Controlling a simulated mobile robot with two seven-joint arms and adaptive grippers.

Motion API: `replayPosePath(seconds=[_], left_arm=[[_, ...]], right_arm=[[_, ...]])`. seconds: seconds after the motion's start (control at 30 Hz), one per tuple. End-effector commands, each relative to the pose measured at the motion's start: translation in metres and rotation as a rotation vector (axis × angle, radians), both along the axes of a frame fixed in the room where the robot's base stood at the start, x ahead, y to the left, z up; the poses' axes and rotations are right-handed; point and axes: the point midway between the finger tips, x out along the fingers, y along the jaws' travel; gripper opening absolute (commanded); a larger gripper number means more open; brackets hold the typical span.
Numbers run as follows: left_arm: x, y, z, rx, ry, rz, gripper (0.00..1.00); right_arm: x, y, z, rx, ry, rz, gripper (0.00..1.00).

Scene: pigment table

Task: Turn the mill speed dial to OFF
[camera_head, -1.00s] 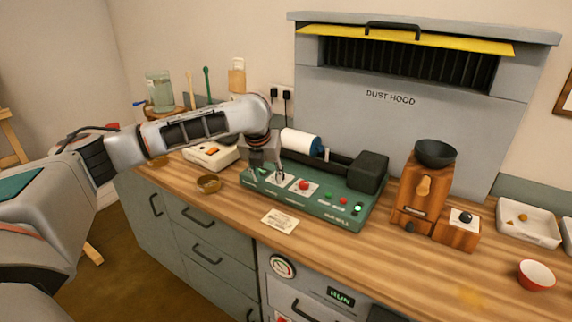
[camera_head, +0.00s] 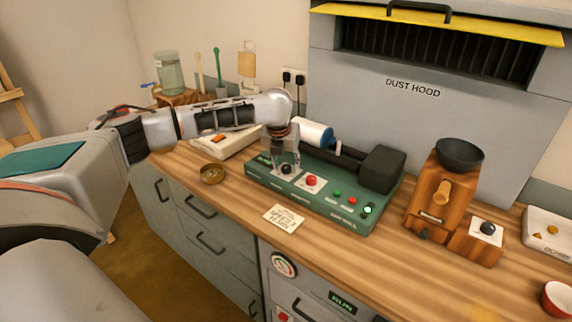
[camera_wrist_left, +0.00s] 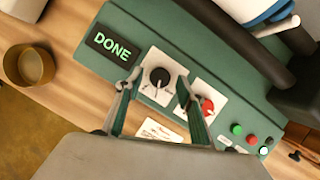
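The green mill (camera_head: 330,208) stands on the wooden bench. Its black speed dial (camera_wrist_left: 160,78) sits on a white plate (camera_wrist_left: 148,94) beside a lit DONE display (camera_wrist_left: 112,46). The dial's exact setting is too small to read. My left gripper (camera_head: 287,168) points down over the dial. In the left wrist view its two fingers (camera_wrist_left: 155,91) are spread, one on each side of the dial plate, with nothing held; I cannot tell whether they touch the dial. A red button (camera_wrist_left: 207,104) is close to the right finger. My right gripper is not in view.
A paper card (camera_head: 284,218) and a small brass bowl (camera_head: 212,173) lie in front of the mill. A white device (camera_head: 228,141) is behind left. A wooden grinder (camera_head: 440,195) stands to the right. The bench between is clear.

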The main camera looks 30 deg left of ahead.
Motion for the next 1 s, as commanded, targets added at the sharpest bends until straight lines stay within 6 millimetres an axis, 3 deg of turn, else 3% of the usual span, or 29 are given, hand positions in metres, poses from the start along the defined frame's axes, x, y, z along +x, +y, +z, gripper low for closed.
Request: replayPosePath(seconds=[0.37,0.5,0.53,1.0], left_arm=[[0.0022,0.0011,-0.0070,0.001,0.001,0.000,0.38],[0.0021,0.0012,-0.0068,0.001,0.000,0.000,0.02],[0.0022,0.0012,-0.0068,0.001,0.000,0.000,0.00],[0.0025,-0.0004,-0.0072,0.002,0.002,0.086,0.00]], right_arm=[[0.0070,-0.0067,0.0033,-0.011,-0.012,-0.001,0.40],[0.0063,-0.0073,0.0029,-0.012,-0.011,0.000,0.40],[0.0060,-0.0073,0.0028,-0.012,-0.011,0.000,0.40],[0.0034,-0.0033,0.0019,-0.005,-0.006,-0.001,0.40]])
